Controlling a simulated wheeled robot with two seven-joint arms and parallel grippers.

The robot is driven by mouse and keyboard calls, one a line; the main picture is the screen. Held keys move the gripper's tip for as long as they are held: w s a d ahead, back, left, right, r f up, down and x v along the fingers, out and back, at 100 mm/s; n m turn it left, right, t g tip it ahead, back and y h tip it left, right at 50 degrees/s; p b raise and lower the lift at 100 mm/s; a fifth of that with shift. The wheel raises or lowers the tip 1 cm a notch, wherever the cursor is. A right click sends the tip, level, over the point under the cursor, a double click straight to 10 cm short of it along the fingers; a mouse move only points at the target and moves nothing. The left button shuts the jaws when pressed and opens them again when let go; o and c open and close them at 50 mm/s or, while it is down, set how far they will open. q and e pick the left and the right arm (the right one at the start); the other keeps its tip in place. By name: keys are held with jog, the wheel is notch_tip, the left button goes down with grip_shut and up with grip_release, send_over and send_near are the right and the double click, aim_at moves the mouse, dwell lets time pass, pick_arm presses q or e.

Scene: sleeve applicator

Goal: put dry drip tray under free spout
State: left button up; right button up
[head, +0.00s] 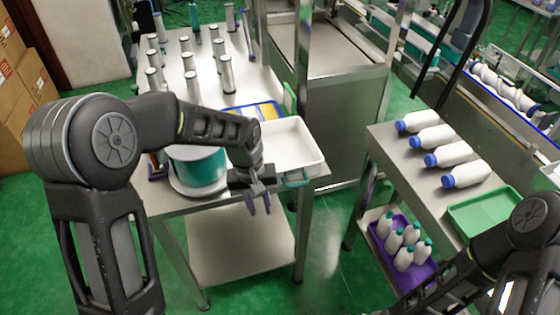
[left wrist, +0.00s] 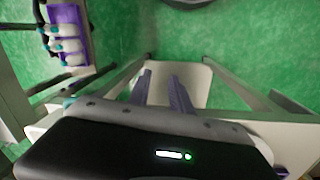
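A white rectangular tray (head: 290,143) sits at the near right corner of the left steel table, with a teal handle-like piece (head: 297,180) at its near edge. I cannot tell whether it is the dry drip tray, and I cannot make out a spout. My left gripper (head: 259,208) hangs just in front of the table edge, near the tray's near left corner, fingers pointing down. In the left wrist view its two fingers (left wrist: 160,76) are apart with nothing between them, above the white lower shelf (left wrist: 190,85). My right arm shows at lower right; its gripper is out of view.
A teal-and-white round container (head: 197,170) stands left of my left gripper. Several silver cylinders (head: 190,86) stand behind. The right bench holds several blue-capped white bottles (head: 448,155) and a green tray (head: 485,212). A purple crate (head: 402,250) of bottles sits below.

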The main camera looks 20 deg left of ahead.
pick_arm(q)
jog(key=s+d+f+m+h, duration=0.1)
jog(key=s+d+f, duration=0.25)
jog(key=f, duration=0.45)
jog(key=s+d+f+m+h, duration=0.1)
jog(key=s+d+f, duration=0.2)
jog(key=s+f, duration=0.3)
jog(key=s+d+f+h, duration=0.1)
jog(key=s+d+f, duration=0.4)
jog(key=s+f, duration=0.3)
jog(key=s, duration=0.3)
jog(key=shift+d+f+t, duration=0.15)
jog(key=shift+f+t, duration=0.1)
jog(key=shift+t, duration=0.05)
